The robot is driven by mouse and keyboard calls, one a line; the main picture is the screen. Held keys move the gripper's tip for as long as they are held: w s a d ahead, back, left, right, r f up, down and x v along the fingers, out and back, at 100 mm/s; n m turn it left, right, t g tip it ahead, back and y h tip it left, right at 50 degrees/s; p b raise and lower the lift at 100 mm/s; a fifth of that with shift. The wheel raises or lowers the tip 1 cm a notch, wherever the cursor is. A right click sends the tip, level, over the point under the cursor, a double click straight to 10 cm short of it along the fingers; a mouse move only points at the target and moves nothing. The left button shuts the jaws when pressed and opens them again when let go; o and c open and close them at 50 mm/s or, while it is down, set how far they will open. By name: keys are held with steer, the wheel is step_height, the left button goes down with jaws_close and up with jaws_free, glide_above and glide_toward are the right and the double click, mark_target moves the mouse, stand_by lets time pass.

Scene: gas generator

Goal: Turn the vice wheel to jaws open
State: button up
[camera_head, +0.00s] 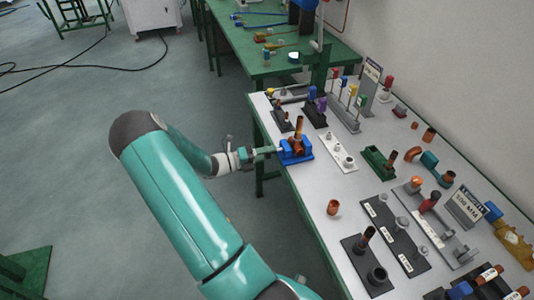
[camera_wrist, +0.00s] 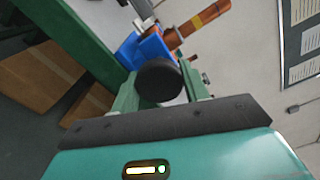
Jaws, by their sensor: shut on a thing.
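The blue vice (camera_head: 295,152) stands at the left edge of the white-topped bench, with a copper pipe piece (camera_head: 299,130) upright in it. In the wrist view the blue vice body (camera_wrist: 150,48) and the orange-brown pipe (camera_wrist: 200,20) lie beyond the wheel. The black round vice wheel (camera_wrist: 159,82) sits between the two green fingers of my gripper (camera_wrist: 160,92). My gripper (camera_head: 268,151) reaches the vice from the left in the head view and is shut on the wheel. The gap between the vice jaws is hidden.
The white-topped bench (camera_head: 318,185) holds several fittings, racks and labelled blocks right of the vice. A loose copper piece (camera_head: 333,207) stands nearer the front. A green bench (camera_head: 285,60) is behind. Open floor (camera_head: 60,150) lies to the left.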

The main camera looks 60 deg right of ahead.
steer(key=o, duration=1)
steer(key=shift+c, duration=0.2)
steer(key=v, duration=1.4)
